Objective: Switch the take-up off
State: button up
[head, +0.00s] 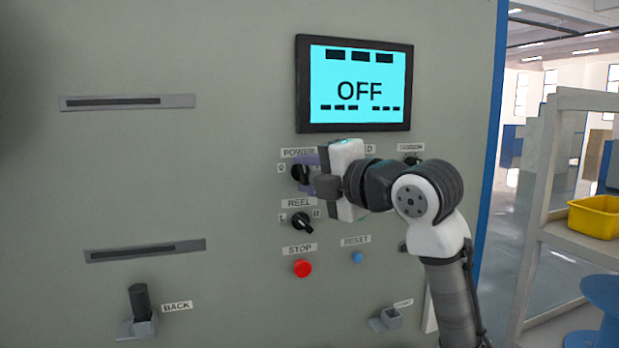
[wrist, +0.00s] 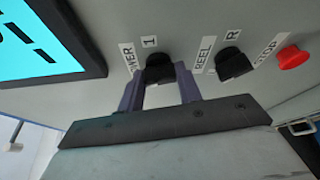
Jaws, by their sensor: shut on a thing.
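The take-up panel's screen (head: 360,84) reads OFF in large letters on cyan; part of it shows in the wrist view (wrist: 38,50). The black POWER knob (head: 298,173) sits below the screen, with a 0 label at its left. My gripper (head: 309,174) reaches it from the right and is shut on it. In the wrist view the two purple fingers stand on either side of the knob (wrist: 159,66), near a label 1. The knob's exact pointing is hard to tell.
Below are the REEL knob (head: 300,222), the red STOP button (head: 303,268) and the blue RESET button (head: 357,257). A black lever marked BACK (head: 139,303) stands at the lower left. A shelf with a yellow bin (head: 595,216) stands at the right.

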jog(key=n+h, duration=0.1)
jog(key=n, duration=0.2)
jog(key=shift+r+g, duration=0.15)
jog(key=shift+g, duration=0.25)
jog(key=shift+n+h+p, duration=0.55)
jog(key=shift+n+h, duration=0.35)
jog(key=shift+n, duration=0.4)
jog(key=o, duration=1)
jog(key=shift+s, duration=0.1)
jog(key=b+v, duration=0.3)
jog(key=v, duration=1)
jog(key=shift+s+d+r, duration=0.2)
jog(key=shift+s, duration=0.05)
jog(key=shift+s+f, duration=0.1)
